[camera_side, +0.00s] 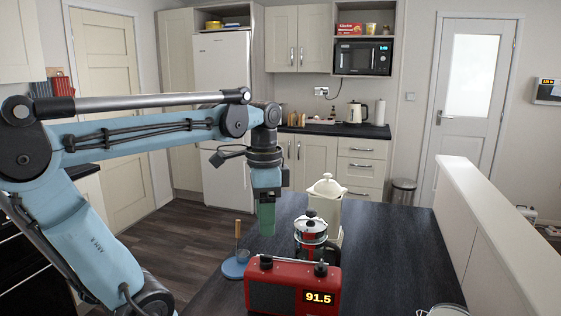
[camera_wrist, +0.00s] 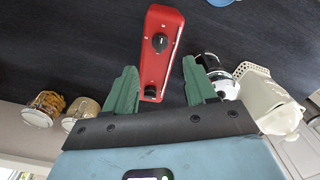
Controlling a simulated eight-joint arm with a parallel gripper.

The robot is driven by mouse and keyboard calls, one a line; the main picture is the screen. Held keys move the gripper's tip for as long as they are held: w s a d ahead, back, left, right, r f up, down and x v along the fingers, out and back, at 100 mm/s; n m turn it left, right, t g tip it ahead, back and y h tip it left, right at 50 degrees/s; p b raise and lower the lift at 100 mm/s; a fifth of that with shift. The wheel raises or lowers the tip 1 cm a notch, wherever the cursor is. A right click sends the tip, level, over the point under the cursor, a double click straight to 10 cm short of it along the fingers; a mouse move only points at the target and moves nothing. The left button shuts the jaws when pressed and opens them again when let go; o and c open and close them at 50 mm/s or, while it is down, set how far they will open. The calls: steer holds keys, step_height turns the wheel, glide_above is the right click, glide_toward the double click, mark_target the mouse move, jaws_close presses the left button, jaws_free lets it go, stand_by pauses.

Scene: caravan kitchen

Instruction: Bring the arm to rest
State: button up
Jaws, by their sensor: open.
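My gripper (camera_side: 266,219) hangs from my blue arm above the dark table (camera_side: 390,265), fingers pointing down. In the wrist view its two green fingers (camera_wrist: 160,88) are apart, with nothing held between them. The red radio (camera_side: 275,287), showing 91.5, stands at the table's near side in the side view. In the wrist view the radio (camera_wrist: 160,40) appears beyond the gap between the fingertips. I cannot tell the exact height of the fingers above the table.
A glass-and-metal press (camera_side: 310,232) stands behind the radio, with a cream lidded container (camera_side: 327,190) behind it. A blue round base with an upright wooden stick (camera_side: 236,268) is left of the radio. Two jars (camera_wrist: 44,107) show in the wrist view.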

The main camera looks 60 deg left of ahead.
mark_target(266, 255)
steer(key=shift+f, duration=4.6)
steer(key=shift+r, duration=0.15)
step_height(266, 255, up, 12)
step_height(266, 255, down, 12)
steer(key=shift+f, duration=0.25)
steer(key=n, duration=0.3)
steer(key=shift+r+n, duration=0.1)
steer(key=shift+n, duration=0.3)
steer(key=n, duration=0.4)
steer(key=shift+n, duration=0.3)
steer(key=n, duration=0.7)
steer(key=shift+n, duration=0.4)
